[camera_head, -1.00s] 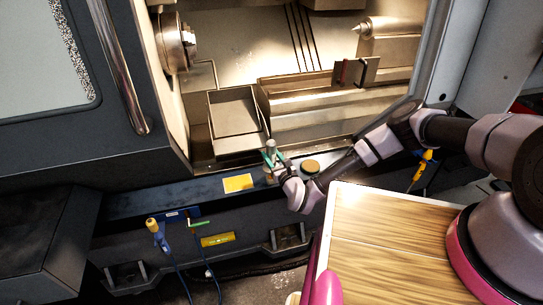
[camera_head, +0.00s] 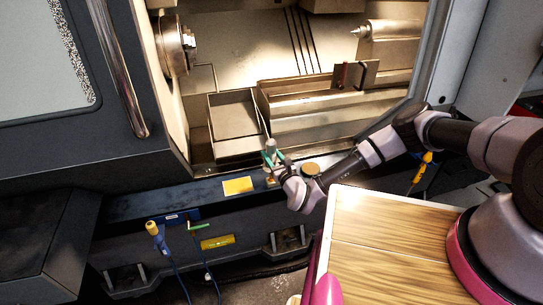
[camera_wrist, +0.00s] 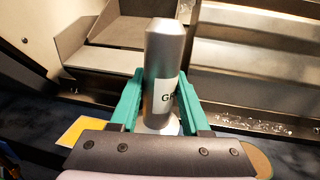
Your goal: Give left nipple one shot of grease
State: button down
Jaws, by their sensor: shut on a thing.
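A grey cylinder with a white label that begins "GR" (camera_wrist: 162,68) stands upright between the teal fingers of my gripper (camera_wrist: 160,103). My gripper is shut on it. In the head view, the grey cylinder (camera_head: 270,145) and my gripper (camera_head: 275,160) are over the dark front ledge of the lathe, in front of the grey tray. The foot of the cylinder is partly hidden by my gripper, so I cannot tell whether it touches anything. I cannot make out a grease nipple in either view.
An open grey tray (camera_head: 236,142) lies inside the lathe behind my gripper. A yellow card (camera_head: 238,185) and a round brown disc (camera_head: 311,169) lie on the ledge on either side. A yellow-and-blue tool (camera_head: 153,229) hangs below. A wooden tabletop (camera_head: 390,235) is near me.

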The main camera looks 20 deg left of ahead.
aim_at(273, 144)
jog(key=shift+r, duration=3.05)
